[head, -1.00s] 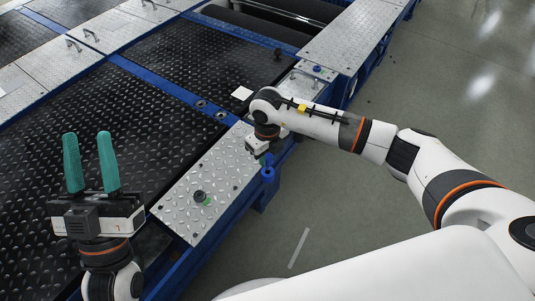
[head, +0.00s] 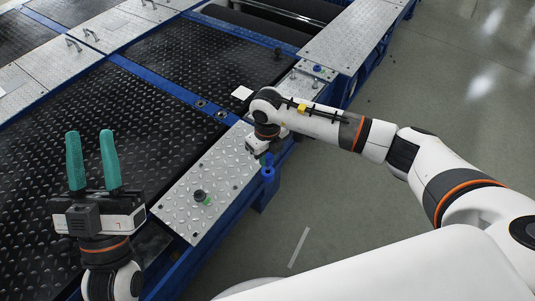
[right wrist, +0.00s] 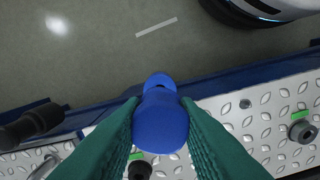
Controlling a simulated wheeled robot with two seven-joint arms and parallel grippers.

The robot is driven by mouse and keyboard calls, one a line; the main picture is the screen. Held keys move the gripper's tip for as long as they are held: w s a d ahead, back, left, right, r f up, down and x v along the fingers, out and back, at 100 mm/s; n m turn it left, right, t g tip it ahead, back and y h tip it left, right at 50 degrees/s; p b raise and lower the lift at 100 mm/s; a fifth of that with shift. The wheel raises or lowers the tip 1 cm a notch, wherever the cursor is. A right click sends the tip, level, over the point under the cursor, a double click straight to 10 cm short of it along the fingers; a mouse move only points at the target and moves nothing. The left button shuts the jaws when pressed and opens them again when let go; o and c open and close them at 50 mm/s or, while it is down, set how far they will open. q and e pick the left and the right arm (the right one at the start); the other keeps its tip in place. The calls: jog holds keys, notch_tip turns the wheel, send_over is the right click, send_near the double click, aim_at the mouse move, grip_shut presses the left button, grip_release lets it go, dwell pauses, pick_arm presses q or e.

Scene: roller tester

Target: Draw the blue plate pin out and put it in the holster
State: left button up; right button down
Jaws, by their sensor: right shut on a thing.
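The blue plate pin (right wrist: 165,122) has a rounded blue head and is held between the green fingers of my right gripper (right wrist: 160,108). In the head view my right gripper (head: 262,150) is at the outer edge of the tread plate, its fingers mostly hidden. A blue ring-like fitting (head: 267,173), likely the holster, is on the outside of the blue rail just below it. In the right wrist view a blue round part (right wrist: 157,80) shows just beyond the pin's head; I cannot tell whether the pin is inside it. My left gripper (head: 93,160) is open and empty, fingers up.
Another blue knob (head: 317,68) is on the far plate. Black tread panels (head: 130,120) lie to the left. Open floor (head: 370,215) is to the right.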

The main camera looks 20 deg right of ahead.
pick_arm(q)
jog(key=shift+w, duration=0.1)
dwell(0.4)
jog(key=shift+w+f+g+y, duration=0.15)
jog(key=shift+f+g+y, duration=0.15)
jog(key=shift+s+r, duration=0.1)
jog(key=shift+s, duration=0.1)
pick_arm(e)
jog(key=shift+f, duration=0.1)
